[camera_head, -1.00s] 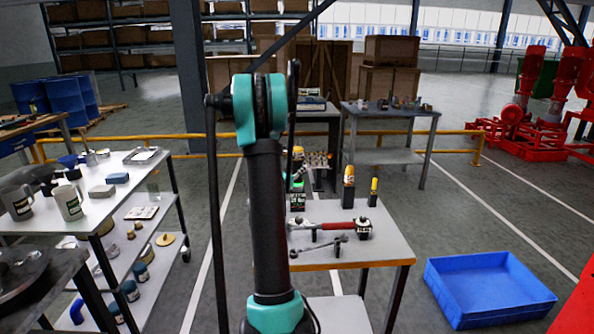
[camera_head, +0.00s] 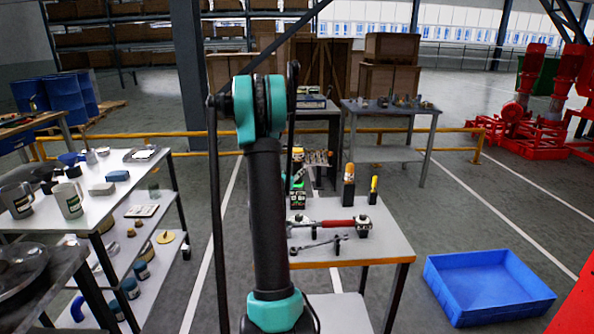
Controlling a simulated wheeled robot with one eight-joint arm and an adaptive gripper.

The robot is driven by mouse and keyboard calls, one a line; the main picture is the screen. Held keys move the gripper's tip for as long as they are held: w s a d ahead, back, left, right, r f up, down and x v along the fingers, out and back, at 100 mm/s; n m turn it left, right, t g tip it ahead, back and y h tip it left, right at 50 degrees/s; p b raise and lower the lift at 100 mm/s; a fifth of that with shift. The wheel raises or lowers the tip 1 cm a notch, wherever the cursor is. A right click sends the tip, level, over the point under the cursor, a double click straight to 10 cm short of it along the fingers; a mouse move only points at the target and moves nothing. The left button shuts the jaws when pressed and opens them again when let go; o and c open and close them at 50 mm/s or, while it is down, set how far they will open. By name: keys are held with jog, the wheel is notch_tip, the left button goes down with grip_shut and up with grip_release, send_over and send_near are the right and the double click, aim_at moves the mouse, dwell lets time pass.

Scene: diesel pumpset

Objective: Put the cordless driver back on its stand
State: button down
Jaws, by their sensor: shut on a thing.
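My arm stands upright in the middle of the head view and covers the left part of the worktable (camera_head: 385,240). My gripper is hidden behind it, so its jaws do not show. A black and green thing (camera_head: 298,198) stands at the table's left, right beside my arm and partly covered by it. It may be the cordless driver or part of it; I cannot tell. I cannot make out a separate stand.
A red-handled tool (camera_head: 335,223) and a wrench (camera_head: 318,245) lie on the worktable. Two yellow-topped upright items (camera_head: 348,186) (camera_head: 373,190) stand at its back. A blue bin (camera_head: 488,288) is on the floor at right. A cluttered cart (camera_head: 130,165) stands at left.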

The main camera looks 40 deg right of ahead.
jog(key=shift+f, duration=0.2)
jog(key=c, duration=1)
grip_release()
jog(key=shift+a, duration=0.15)
jog(key=v, duration=1.1)
jog(key=shift+s+a, duration=0.2)
jog(key=shift+a, duration=0.15)
jog(key=shift+f, duration=0.1)
